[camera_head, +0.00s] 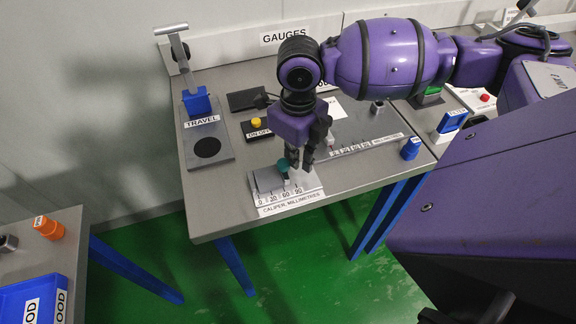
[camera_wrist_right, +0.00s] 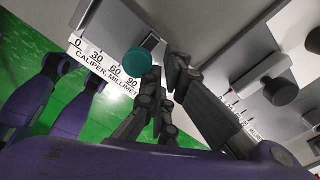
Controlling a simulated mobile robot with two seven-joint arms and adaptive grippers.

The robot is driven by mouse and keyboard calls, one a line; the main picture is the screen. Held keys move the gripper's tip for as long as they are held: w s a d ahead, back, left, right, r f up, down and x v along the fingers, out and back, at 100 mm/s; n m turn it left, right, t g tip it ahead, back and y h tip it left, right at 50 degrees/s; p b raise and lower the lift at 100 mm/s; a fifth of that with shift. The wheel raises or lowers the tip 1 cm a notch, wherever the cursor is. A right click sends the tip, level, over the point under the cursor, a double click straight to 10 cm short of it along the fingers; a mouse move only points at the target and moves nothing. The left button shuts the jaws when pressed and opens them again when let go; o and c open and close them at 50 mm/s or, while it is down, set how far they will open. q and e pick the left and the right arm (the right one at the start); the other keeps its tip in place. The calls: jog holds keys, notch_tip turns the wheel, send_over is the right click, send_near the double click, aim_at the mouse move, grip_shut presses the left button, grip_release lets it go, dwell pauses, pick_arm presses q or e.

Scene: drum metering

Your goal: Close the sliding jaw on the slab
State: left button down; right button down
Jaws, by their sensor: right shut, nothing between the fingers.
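The caliper (camera_head: 292,203) lies at the near edge of the grey bench, with a printed scale along its front; it also shows in the wrist view (camera_wrist_right: 98,72). A teal knob (camera_head: 282,164), apparently on the sliding jaw, stands above it; the wrist view shows the knob (camera_wrist_right: 138,61) up close. A pale grey block (camera_head: 266,181) beside the knob may be the slab or a jaw; I cannot tell which. My right gripper (camera_head: 303,167) is shut and empty, its fingertips (camera_wrist_right: 166,72) close beside the knob. Contact is unclear. My left gripper is not in view.
A TRAVEL lever gauge (camera_head: 207,148) stands at the bench's left. A yellow button box (camera_head: 256,127) is behind the caliper, and a blue labelled piece (camera_head: 411,148) is to the right. A second table with a blue bin (camera_head: 22,300) is at lower left.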

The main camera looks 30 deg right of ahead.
aim_at(295, 173)
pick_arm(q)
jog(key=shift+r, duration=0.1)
pick_arm(e)
jog(key=shift+w+a, duration=0.1)
jog(key=shift+a, duration=0.55)
jog(key=shift+d, duration=0.1)
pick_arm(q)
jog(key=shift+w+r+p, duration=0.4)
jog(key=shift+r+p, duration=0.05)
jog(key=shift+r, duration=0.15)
pick_arm(e)
jog(key=shift+d, duration=0.5)
